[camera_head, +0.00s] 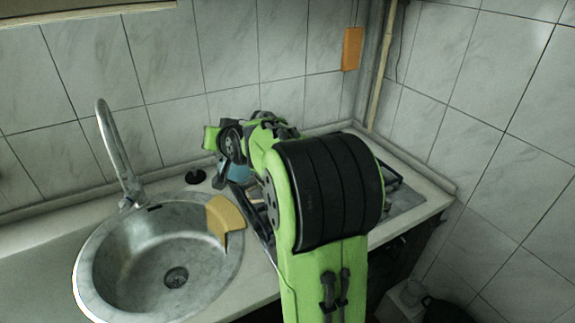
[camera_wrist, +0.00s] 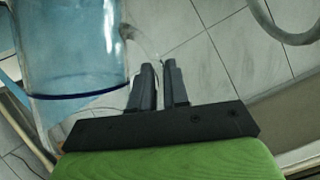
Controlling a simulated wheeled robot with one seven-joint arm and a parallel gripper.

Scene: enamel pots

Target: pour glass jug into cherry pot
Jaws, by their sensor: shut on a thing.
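The glass jug (camera_wrist: 75,45) is light blue and see-through, large at the left of the wrist view, with a darker blue band. My gripper (camera_wrist: 162,72) is shut on its clear handle, beside the jug's body. In the head view a small blue part of the jug (camera_head: 240,173) shows below my wrist, right of the sink; my arm hides the rest. I cannot make out any liquid, nor the jug's exact tilt. The cherry pot is not visible in either view; my arm covers much of the counter.
A round steel sink (camera_head: 110,270) with a tall tap (camera_head: 113,150) is at the left. A yellow cloth-like piece (camera_head: 226,217) lies over its right rim. A hob (camera_head: 405,198) shows partly right of my arm. Tiled walls stand behind and to the right.

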